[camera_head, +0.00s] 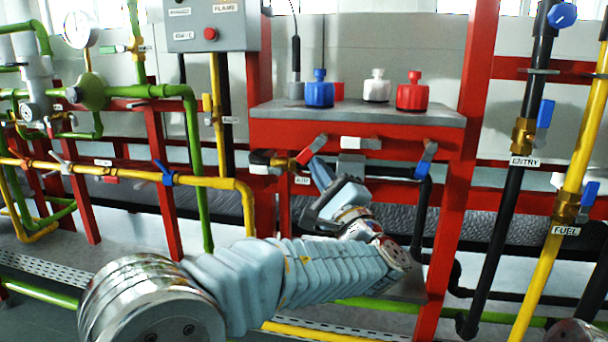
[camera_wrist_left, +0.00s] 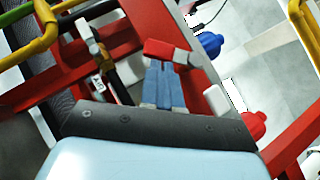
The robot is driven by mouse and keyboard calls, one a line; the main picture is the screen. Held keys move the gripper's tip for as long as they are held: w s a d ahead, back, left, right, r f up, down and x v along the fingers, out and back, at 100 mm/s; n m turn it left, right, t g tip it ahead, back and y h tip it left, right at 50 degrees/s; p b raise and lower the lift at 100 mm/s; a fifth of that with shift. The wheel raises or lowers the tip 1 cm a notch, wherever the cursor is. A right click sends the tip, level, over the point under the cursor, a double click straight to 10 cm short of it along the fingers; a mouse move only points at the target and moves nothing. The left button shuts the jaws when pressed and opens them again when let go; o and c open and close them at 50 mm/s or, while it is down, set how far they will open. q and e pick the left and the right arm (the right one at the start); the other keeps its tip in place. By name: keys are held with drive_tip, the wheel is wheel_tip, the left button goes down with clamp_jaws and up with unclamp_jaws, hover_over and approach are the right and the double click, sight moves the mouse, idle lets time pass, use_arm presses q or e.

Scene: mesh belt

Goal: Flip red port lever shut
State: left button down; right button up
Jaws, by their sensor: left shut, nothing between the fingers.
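My left gripper (camera_head: 318,165) is shut and empty, reaching up and left to the lever. In the wrist view its fingers (camera_wrist_left: 165,68) are together, at or very close to the lever's near side; whether they touch it I cannot tell. My right gripper is not in view.
A blue bottle (camera_head: 319,90), a white one (camera_head: 377,87) and a red one (camera_head: 412,92) stand on the shelf (camera_head: 350,112) above. A yellow pipe (camera_head: 205,182) runs at left.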

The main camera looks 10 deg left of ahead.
sight(299, 162)
use_arm(q)
drive_tip(key=shift+a+b, duration=1.05)
drive_tip(key=shift+a, duration=0.2)
drive_tip(key=shift+a+r+b, duration=0.55)
drive_tip(key=shift+a+b, duration=0.1)
drive_tip(key=shift+a, duration=0.1)
drive_tip(key=shift+w+a+r, duration=0.1)
drive_tip(key=shift+r, duration=0.1)
drive_tip(key=s+f+b, duration=0.4)
drive_tip(key=s+f, duration=0.3)
drive_tip(key=f, duration=0.4)
drive_tip(key=shift+d, duration=0.2)
drive_tip(key=shift+f, duration=0.1)
